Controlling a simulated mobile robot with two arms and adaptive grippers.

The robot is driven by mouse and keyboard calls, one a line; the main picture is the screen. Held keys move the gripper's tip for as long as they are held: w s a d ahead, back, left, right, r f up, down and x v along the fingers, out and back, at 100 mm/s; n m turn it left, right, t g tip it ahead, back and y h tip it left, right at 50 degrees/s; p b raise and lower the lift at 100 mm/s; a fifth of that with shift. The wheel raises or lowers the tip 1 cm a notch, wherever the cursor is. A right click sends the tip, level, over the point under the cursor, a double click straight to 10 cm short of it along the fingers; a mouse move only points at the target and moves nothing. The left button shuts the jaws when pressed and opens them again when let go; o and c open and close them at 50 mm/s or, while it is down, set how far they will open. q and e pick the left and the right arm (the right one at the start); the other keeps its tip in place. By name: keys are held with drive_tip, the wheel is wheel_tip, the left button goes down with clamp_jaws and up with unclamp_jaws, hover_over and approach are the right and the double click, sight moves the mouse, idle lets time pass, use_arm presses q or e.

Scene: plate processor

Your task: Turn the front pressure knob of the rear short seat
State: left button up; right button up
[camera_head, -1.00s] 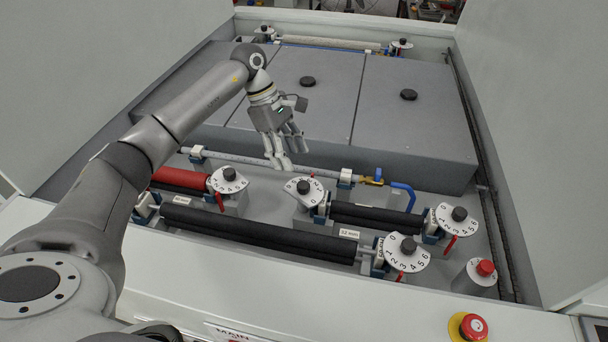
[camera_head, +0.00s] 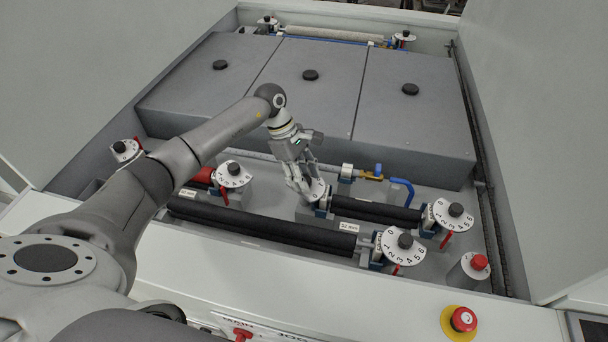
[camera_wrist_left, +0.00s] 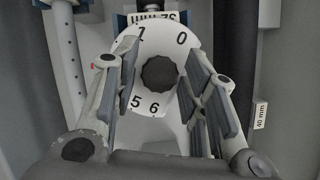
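A white numbered dial (camera_head: 317,187) with a black knob stands at the left end of the short black roller (camera_head: 375,211); my fingers partly cover it in the head view. In the left wrist view, the black knob (camera_wrist_left: 158,74) sits mid-frame on its white dial (camera_wrist_left: 146,39), with 0, 1, 5 and 6 readable. My left gripper (camera_head: 304,186) is at this dial, also seen in the wrist view (camera_wrist_left: 160,62). Its fingers are open on either side of the knob, with gaps on both sides. My right gripper is not in view.
Other knobbed dials stand at the short roller's right end (camera_head: 454,215), at the front roller's right end (camera_head: 403,247) and left of my gripper (camera_head: 233,176). A blue hose (camera_head: 404,187) runs behind. A red button (camera_head: 479,262) and an emergency stop (camera_head: 463,319) are at right.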

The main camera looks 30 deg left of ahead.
use_arm(q)
drive_tip(key=c, duration=0.6)
